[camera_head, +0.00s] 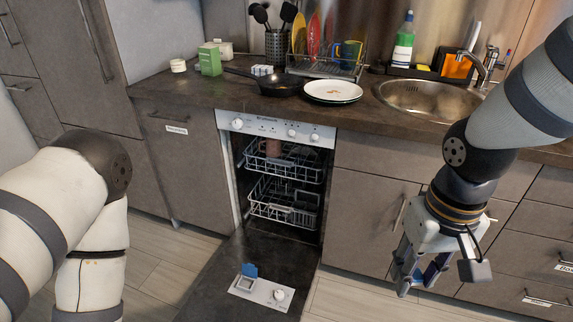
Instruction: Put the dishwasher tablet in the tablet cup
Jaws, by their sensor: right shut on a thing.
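My right gripper (420,277) hangs in front of the drawers at the right. It is shut on a small dark-blue thing (433,268), which appears to be the dishwasher tablet; the fingers hide much of it. The tablet cup (246,284) is a small light square recess in the panel on the lowered dishwasher door. Its blue lid (249,270) stands raised at the back of the cup. The right gripper is well to the right of the cup, apart from it. My left arm comes in from the left, with its gripper out of view.
The dishwasher door (215,285) is folded down, with a round knob (279,295) beside the cup. Two wire racks (285,200) sit inside the dishwasher. The counter holds a pan (278,86), plates (333,91) and a green box (210,62). Open space lies above the door.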

